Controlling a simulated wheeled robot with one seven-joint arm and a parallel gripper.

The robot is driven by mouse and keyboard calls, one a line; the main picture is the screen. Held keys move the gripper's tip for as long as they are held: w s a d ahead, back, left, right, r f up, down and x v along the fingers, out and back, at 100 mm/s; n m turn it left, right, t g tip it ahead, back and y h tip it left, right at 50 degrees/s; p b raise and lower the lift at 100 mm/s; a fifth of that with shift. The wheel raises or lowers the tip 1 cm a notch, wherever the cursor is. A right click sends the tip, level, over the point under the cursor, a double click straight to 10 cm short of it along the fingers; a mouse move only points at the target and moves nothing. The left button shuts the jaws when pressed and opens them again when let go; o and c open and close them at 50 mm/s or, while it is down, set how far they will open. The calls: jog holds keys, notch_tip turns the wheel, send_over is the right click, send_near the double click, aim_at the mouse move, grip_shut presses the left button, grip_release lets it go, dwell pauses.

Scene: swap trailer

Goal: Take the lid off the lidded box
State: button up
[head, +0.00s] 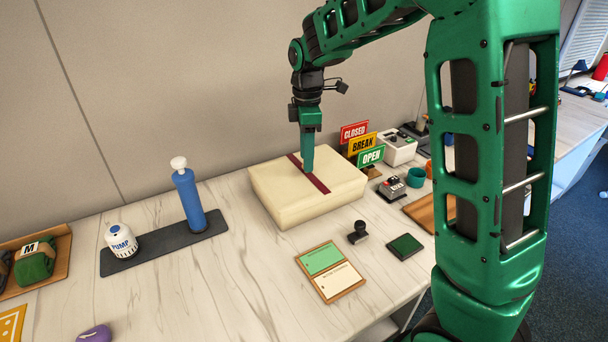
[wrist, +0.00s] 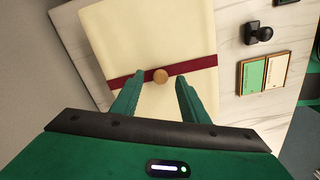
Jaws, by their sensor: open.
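The lidded box (head: 305,198) is cream with a dark red band across its top, and it stands on the marbled table against the wall. In the wrist view the lid (wrist: 150,35) fills the upper middle, with a round wooden knob (wrist: 160,76) on the band. My gripper (head: 307,172) points down over the middle of the lid. In the wrist view its two fingers (wrist: 157,98) are apart and empty, one on each side of the knob's line, with the knob just beyond their tips. The head view hides the knob behind my gripper.
Right of the box stand CLOSED, BREAK and OPEN signs (head: 362,145) and a white device (head: 396,148). In front lie a two-colour card board (head: 330,271), a black stamp (head: 358,233) and a green pad (head: 405,246). A blue pump (head: 189,198) stands left. The front middle table is clear.

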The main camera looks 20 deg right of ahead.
jog(key=shift+f, duration=0.8)
jog(key=shift+c, duration=0.3)
grip_shut()
